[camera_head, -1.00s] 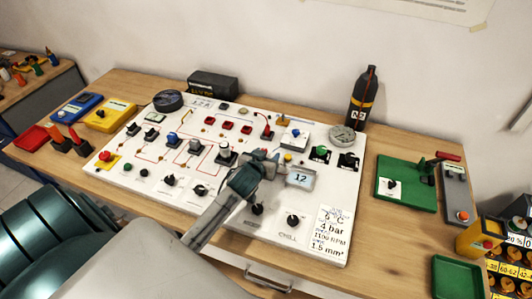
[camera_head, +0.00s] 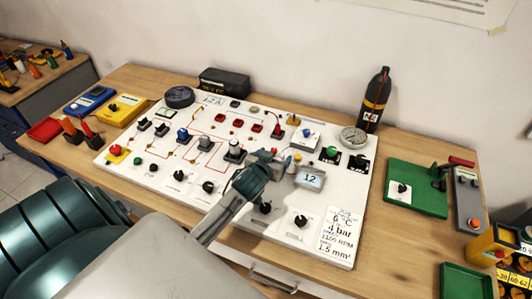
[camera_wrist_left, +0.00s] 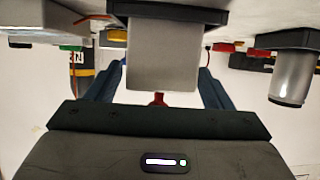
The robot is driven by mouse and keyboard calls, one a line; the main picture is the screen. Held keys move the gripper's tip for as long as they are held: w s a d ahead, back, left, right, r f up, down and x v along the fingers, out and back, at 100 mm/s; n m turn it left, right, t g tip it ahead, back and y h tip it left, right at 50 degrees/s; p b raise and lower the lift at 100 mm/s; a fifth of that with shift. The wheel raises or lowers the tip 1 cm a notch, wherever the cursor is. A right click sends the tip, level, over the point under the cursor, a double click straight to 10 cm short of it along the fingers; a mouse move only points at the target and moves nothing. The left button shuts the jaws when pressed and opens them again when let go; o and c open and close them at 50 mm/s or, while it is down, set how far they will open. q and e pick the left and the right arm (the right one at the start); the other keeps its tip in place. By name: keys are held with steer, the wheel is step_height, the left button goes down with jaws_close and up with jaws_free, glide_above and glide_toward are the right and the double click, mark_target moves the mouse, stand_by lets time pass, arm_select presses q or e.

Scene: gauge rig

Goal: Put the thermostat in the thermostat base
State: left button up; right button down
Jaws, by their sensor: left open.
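My left gripper (camera_head: 270,160) is low over the middle of the white gauge board (camera_head: 135,180), just left of the display reading 12 (camera_head: 310,179). In the left wrist view the gripper (camera_wrist_left: 160,92) is open, with one blue finger on each side of a grey block (camera_wrist_left: 163,58). The block joins a dark plate (camera_wrist_left: 165,19); I cannot tell whether the fingers touch it. My right gripper is out of view.
Knobs and switches crowd the board around the gripper, including a black knob (camera_head: 301,221). A round gauge (camera_head: 353,136) and black bottle (camera_head: 374,98) stand behind right. A green plate (camera_head: 416,205) lies right. In the wrist view, a silver cylinder (camera_wrist_left: 291,80) is beside the right finger.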

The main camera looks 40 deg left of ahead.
arm_select(q)
steer(key=b+v, duration=0.2)
steer(key=v, duration=0.7)
steer(key=shift+s+f, duration=0.1)
steer(key=shift+s, duration=0.05)
steer(key=shift+s+d+r, duration=0.15)
steer(key=shift+s+r, duration=0.1)
steer(key=shift+s, duration=0.1)
